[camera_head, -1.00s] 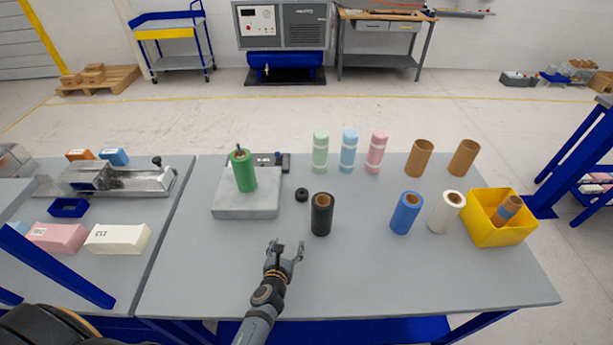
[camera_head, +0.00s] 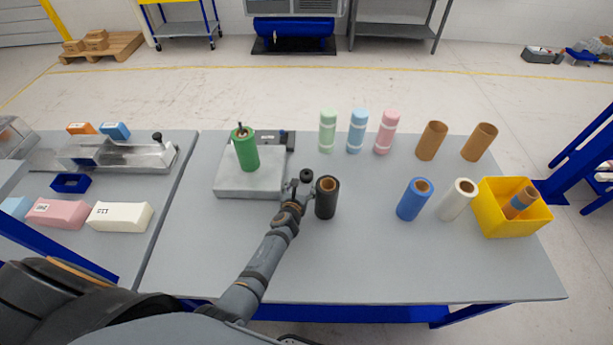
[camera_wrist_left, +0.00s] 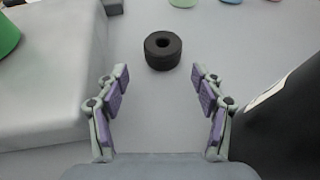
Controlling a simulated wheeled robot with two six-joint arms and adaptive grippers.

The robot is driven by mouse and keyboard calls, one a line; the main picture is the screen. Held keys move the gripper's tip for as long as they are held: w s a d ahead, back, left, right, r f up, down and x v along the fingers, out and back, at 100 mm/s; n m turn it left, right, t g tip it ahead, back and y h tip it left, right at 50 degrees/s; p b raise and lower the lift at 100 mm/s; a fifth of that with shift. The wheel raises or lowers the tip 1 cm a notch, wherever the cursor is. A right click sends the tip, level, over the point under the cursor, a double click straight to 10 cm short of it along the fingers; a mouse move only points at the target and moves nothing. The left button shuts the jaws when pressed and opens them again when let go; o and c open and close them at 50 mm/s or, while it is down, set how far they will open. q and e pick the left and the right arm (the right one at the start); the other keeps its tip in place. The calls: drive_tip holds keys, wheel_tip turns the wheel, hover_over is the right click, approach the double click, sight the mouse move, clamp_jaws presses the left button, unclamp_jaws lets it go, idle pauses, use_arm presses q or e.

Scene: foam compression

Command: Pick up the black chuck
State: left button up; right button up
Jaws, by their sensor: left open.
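The black chuck (camera_head: 306,176) is a small black ring with a centre hole, lying on the grey table. In the left wrist view the chuck (camera_wrist_left: 162,50) sits ahead of the fingertips, roughly midway between them, and nothing touches it. My left gripper (camera_head: 299,187) is open and empty, just on the near side of the chuck; its two fingers with purple pads show in the left wrist view (camera_wrist_left: 160,88). My right gripper is not in view.
A black roll (camera_head: 326,200) stands close to the right of my left gripper. A grey block (camera_head: 235,184) with a green roll (camera_head: 247,152) is to the left. Blue (camera_head: 412,202) and white rolls (camera_head: 456,203) and a yellow bin (camera_head: 512,226) stand further right.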

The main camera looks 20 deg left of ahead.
sight(304, 179)
use_arm(q)
drive_tip(key=shift+s+r, duration=0.1)
drive_tip(key=b+x, duration=0.3)
drive_tip(key=x, duration=0.2)
drive_tip(key=shift+w, duration=0.45)
drive_tip(key=shift+s, duration=0.1)
drive_tip(key=shift+c, duration=0.6)
drive_tip(key=c, duration=1)
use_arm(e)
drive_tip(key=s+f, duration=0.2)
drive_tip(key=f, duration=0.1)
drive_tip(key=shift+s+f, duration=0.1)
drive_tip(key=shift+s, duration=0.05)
